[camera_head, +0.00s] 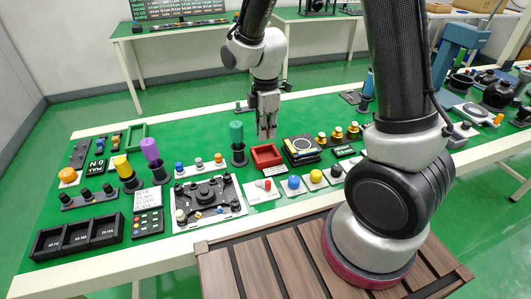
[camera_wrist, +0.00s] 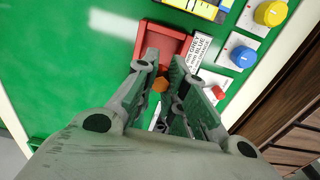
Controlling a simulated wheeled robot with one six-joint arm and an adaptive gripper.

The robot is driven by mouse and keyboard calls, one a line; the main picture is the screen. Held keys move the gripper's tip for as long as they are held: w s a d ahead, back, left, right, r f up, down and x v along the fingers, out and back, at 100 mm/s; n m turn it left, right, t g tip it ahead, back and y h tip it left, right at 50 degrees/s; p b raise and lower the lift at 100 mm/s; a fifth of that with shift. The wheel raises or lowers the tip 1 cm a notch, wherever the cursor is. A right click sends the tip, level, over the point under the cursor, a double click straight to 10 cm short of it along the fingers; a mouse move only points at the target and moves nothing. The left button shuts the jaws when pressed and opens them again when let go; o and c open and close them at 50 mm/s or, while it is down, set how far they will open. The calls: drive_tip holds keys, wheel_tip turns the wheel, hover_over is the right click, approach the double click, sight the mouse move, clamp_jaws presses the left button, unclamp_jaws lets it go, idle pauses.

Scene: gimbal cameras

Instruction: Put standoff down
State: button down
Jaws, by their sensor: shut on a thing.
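My gripper (camera_head: 266,132) points down above the green table, just beside and over the small red tray (camera_head: 254,151). In the wrist view, its two fingers (camera_wrist: 165,62) are close together, with an orange-brass hexagonal standoff (camera_wrist: 160,85) seen between them. The gripper is shut on the standoff; the fingers hide part of it. The red tray (camera_wrist: 145,38) lies just past the fingertips in the wrist view, and its visible floor looks empty. The standoff cannot be made out in the head view.
A teal cylinder on a black base (camera_head: 237,140) stands left of the tray. A panel with a red knob (camera_head: 266,185) and a blue knob (camera_head: 293,182) lie in front. Green tabletop (camera_wrist: 75,70) left of the tray is clear.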

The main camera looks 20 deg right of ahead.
wheel_tip(320, 180, down, 7)
drive_tip(key=shift+f, duration=0.2)
idle(0.3)
drive_tip(key=c, duration=1.7)
unclamp_jaws()
drive_tip(key=shift+f, duration=0.15)
drive_tip(key=shift+c, duration=0.2)
wheel_tip(320, 180, up, 12)
drive_tip(key=shift+r, duration=0.25)
drive_tip(key=s+d+r+m+t, duration=0.2)
drive_tip(key=s+d+r+m, duration=0.7)
drive_tip(key=r, duration=0.4)
drive_tip(key=s+d+r+m+t, duration=0.2)
drive_tip(key=s+d+r+m, duration=0.2)
drive_tip(key=s+m, duration=0.5)
drive_tip(key=shift+s+d, duration=0.5)
drive_tip(key=shift+d, duration=0.45)
